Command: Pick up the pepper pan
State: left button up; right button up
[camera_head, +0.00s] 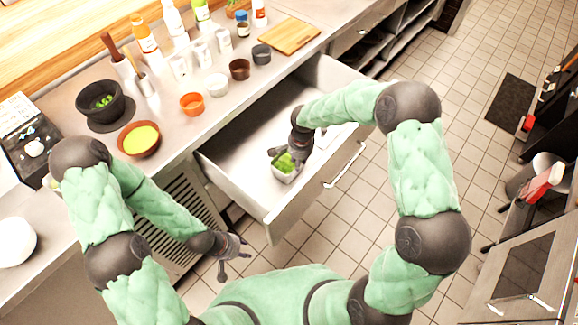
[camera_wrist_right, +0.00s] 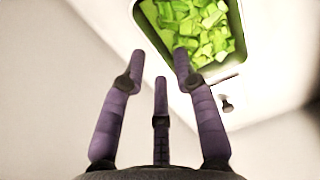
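The pepper pan (camera_head: 287,177) is a small pale pan of chopped green pepper inside the open drawer (camera_head: 238,168). In the right wrist view the pan (camera_wrist_right: 238,62) is at the top, filled with bright green pieces, its far end cut off. My right gripper (camera_head: 279,154) reaches into the drawer at the pan's far side. In its wrist view the fingers (camera_wrist_right: 160,68) are spread with nothing between them, and one fingertip overlaps the pan's near edge; contact cannot be told. My left gripper (camera_head: 236,252) is open and empty, below the counter in front of the cabinet.
The counter above holds a black bowl (camera_head: 92,104), an orange bowl of yellow-green food (camera_head: 139,147), small cups, bottles and a cutting board (camera_head: 290,37). The drawer's front wall with its handle (camera_head: 345,165) stands near my right arm.

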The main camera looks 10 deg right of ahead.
aim_at(289, 165)
notch_tip(289, 165, down, 3)
jog(key=shift+a+b, duration=0.1)
jog(key=shift+b, duration=0.3)
jog(key=shift+r, duration=0.1)
grip_shut()
